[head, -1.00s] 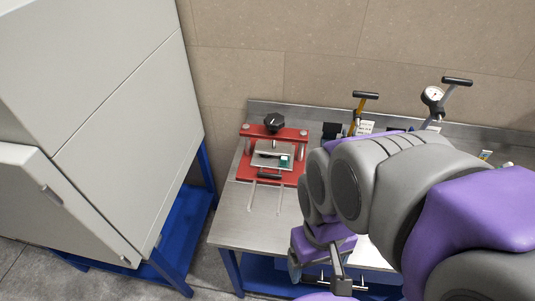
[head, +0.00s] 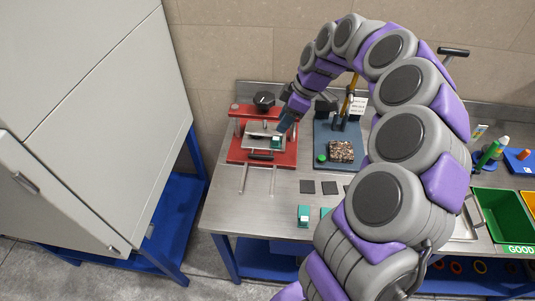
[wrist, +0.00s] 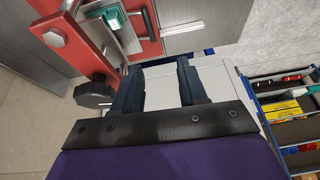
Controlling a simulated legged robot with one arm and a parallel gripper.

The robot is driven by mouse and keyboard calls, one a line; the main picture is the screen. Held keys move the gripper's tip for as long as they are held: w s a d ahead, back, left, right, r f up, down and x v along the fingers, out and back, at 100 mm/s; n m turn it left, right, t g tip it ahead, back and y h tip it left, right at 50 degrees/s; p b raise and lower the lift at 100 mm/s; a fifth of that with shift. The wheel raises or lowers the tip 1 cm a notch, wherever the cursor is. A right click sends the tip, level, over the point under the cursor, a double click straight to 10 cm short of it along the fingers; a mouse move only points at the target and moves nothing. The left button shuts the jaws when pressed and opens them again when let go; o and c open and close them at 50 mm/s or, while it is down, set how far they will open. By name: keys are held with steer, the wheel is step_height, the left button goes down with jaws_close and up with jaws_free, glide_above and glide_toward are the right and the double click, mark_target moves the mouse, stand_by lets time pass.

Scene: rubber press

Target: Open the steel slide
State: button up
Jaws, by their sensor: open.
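The red press (head: 262,150) stands on the steel bench with a black knob (head: 264,99) on top. The steel slide (head: 257,141) is a flat plate inside the press, with a black bar handle (head: 260,157) at its front and two thin rails (head: 243,179) running forward. A teal block (head: 276,142) sits on the plate. My gripper (head: 283,130) hangs at the press's right side, pointing down. In the wrist view my gripper (wrist: 158,64) is open with nothing between the fingers; the knob (wrist: 93,93) is left of them, and the handle (wrist: 149,19) lies above them, apart.
A blue board (head: 325,130) with a brown granular block (head: 341,151) is right of the press. Dark squares (head: 307,187) and a teal piece (head: 304,214) lie on the front bench. Green bin (head: 497,215) is far right; a grey cabinet (head: 90,110) stands left.

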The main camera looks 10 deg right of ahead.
steer(key=b+x, duration=0.1)
steer(key=x, duration=0.5)
steer(key=w+d+b+x, duration=0.1)
steer(key=x, duration=0.5)
steer(key=d+b+x, duration=0.1)
steer(key=x, duration=0.5)
steer(key=shift+w+d+f, duration=0.1)
steer(key=shift+w+f, duration=0.25)
steer(key=shift+f, duration=0.2)
jaws_close()
